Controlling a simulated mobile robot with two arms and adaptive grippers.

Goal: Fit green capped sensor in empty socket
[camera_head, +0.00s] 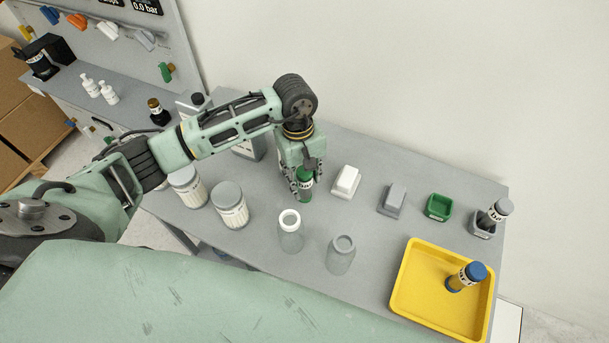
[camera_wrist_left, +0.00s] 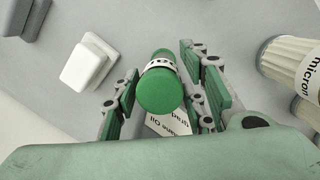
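The green capped sensor (camera_head: 305,184) stands upright on the grey table, with a white label band. My left gripper (camera_head: 304,183) reaches down over it with its fingers on either side. In the left wrist view the green cap (camera_wrist_left: 160,91) is between the two fingers (camera_wrist_left: 164,82), which look apart with slim gaps beside it; contact is hard to judge. The green socket (camera_head: 439,207) at the right of the table is empty. My right gripper is not in view.
A grey capped sensor (camera_head: 498,211) stands in a grey socket (camera_head: 482,230). A blue capped sensor (camera_head: 467,276) is in the yellow tray (camera_head: 402,292). White (camera_head: 346,181) and grey (camera_head: 392,199) blocks stand between my gripper and the green socket. Jars (camera_head: 290,232) stand in front.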

